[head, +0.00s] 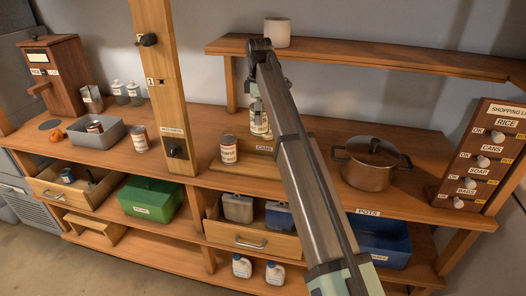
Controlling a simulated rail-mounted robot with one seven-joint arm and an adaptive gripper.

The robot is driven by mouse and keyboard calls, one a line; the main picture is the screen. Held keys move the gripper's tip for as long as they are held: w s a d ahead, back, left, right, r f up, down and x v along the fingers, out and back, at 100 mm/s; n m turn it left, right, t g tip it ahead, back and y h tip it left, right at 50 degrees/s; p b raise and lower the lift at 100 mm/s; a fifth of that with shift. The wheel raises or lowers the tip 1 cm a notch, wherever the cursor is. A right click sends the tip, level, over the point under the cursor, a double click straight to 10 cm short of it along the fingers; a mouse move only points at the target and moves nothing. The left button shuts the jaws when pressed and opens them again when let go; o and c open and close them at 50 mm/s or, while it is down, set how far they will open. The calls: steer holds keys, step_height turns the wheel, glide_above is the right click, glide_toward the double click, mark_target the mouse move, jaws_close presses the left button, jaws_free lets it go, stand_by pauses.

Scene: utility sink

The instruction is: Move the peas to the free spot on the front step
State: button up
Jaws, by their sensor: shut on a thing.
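A stepped wooden rack (250,169) with a CANS label stands on the counter, left of my arm. A can with a pale label (229,149) stands upright on its front step at the left; the right part of that step looks bare, partly behind my arm. My gripper (257,106) shows only in part beside my arm link, above the back of the rack. It is shut on a labelled can (259,125). I cannot read whether this is the peas, nor tell whether it touches the back step.
A pot (370,165) stands right of my arm, with a shopping-list board (486,155) beyond. A shelf (370,62) with a white cup (277,33) runs above. A wooden post (160,80), another can (140,139) and a grey tub (97,134) are left. Drawers are open below.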

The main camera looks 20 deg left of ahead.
mark_target(262, 130)
step_height(262, 130, down, 15)
steer(key=p, duration=0.3)
steer(key=shift+d, duration=0.15)
steer(key=shift+f, duration=0.1)
steer(key=o, duration=1.5)
step_height(262, 130, up, 12)
steer(key=b, duration=0.2)
steer(key=shift+b, duration=0.3)
